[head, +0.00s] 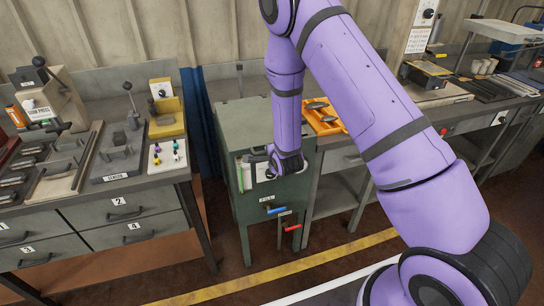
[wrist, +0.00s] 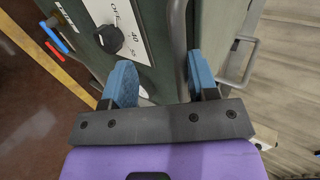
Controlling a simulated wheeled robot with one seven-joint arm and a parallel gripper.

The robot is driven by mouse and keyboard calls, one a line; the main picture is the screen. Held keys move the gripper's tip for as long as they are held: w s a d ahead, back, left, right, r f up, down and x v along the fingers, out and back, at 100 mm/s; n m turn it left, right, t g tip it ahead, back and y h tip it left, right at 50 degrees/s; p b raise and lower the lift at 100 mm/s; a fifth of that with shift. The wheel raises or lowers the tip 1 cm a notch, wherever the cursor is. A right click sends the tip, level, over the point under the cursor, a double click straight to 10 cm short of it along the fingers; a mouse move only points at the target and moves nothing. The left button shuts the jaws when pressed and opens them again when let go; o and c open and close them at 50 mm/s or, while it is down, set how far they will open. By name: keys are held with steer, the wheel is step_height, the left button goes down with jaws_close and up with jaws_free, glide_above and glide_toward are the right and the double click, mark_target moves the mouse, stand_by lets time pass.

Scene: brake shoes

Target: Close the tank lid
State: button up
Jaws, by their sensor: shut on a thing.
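The tank (head: 233,178) is a dark green cabinet standing between two workbenches; its dark green side also shows in the wrist view (wrist: 155,92). Its lid (head: 240,118) is the green upper face; how far it stands open is hard to tell. My gripper (head: 280,168) is low at the tank's upper front, its fingers mostly hidden by my wrist. In the wrist view, my blue fingers (wrist: 160,62) stand either side of a grey bar (wrist: 179,40), which looks like a handle. They are shut on it, though the contact is unclear.
A knob (wrist: 110,38) on a white dial is beside my fingers. Blue (head: 277,210) and red (head: 292,228) valve levers stick out below my gripper. An orange tray (head: 327,127) lies on the right bench. The left bench (head: 150,182) carries tools and boxes.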

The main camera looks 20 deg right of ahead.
steer(key=v, duration=1.1)
steer(key=shift+f, duration=0.1)
steer(key=s+d+r+n+g, duration=0.1)
steer(key=s+r+n, duration=0.25)
steer(key=r, duration=0.75)
steer(key=s+d+r+n+g, duration=0.25)
steer(key=r+n, duration=0.25)
steer(key=r, duration=0.7)
steer(key=s+d+r+n+g, duration=0.1)
steer(key=s+r+n, duration=0.3)
steer(key=s, duration=0.7)
steer(key=s+d+r+n+g, duration=0.1)
steer(key=s+d+r+n, duration=0.1)
steer(key=s+r+n, duration=0.3)
steer(key=s+r, duration=0.4)
steer(key=s, duration=0.3)
steer(key=shift+s+d, duration=0.25)
steer(key=shift+s, duration=0.05)
steer(key=shift+n, duration=0.25)
